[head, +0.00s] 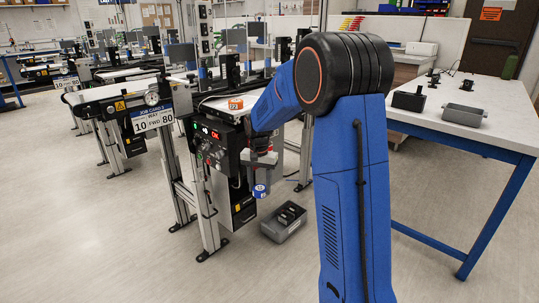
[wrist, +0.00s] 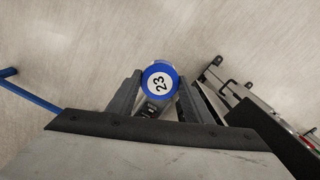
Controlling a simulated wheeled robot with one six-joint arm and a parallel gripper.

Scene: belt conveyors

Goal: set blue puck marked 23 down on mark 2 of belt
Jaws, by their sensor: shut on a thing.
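My gripper (wrist: 160,85) is shut on the blue puck marked 23 (wrist: 160,78), whose white face and number show in the wrist view. In the head view the puck (head: 260,191) hangs under my gripper (head: 262,177), in the air beside the end of the nearest belt conveyor and below belt height. The nearest belt (head: 212,105) is partly hidden by its end frame and my arm. An orange puck (head: 236,103) sits on it. I cannot make out mark 2 on the belt.
A grey bin (head: 276,236) with dark things stands on the floor near the conveyor leg. A control box (head: 212,133) and posts stand at the belt's end. A white table (head: 470,108) with dark holders is at right. Open floor lies in front.

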